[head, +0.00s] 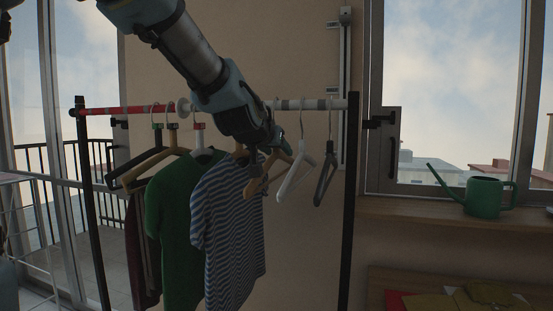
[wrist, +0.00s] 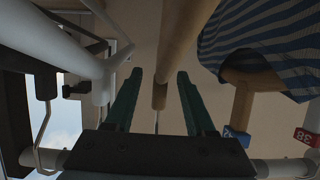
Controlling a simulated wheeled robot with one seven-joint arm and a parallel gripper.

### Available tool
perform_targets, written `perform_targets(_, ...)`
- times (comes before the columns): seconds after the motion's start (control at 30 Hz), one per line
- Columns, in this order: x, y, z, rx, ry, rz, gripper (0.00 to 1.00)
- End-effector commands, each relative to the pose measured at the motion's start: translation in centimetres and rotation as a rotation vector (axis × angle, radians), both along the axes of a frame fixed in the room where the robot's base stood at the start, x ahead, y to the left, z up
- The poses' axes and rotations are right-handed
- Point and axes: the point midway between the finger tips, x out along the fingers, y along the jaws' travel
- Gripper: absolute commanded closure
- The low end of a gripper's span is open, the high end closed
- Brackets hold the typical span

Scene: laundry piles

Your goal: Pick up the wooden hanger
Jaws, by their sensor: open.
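The wooden hanger (head: 257,177) hangs bare on the clothes rail, between the striped shirt and a white hanger; my arm hides its upper part in the head view. In the wrist view the wooden hanger (wrist: 178,40) runs down to its neck between my two green fingers. My gripper (head: 279,142) is at the hanger's top, just below the rail. In the wrist view my gripper (wrist: 160,73) is open, with a finger on each side of the neck. I cannot tell whether either finger touches the wood.
The rail (head: 320,103) also bears a white hanger (head: 296,173) and a dark grey hanger (head: 325,178) on the right. The striped shirt (head: 228,215) and green shirt (head: 175,235) hang left. A green watering can (head: 483,196) stands on the sill (head: 420,212).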

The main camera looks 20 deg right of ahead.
Motion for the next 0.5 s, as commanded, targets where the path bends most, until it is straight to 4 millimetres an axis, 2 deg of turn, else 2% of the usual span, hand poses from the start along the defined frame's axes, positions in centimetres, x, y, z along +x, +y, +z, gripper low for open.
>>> perform_targets(0.17,-0.01,0.02,0.04,0.0,0.0,0.0,0.46)
perform_targets(0.5,-0.03,0.03,0.04,0.0,0.0,0.0,0.84)
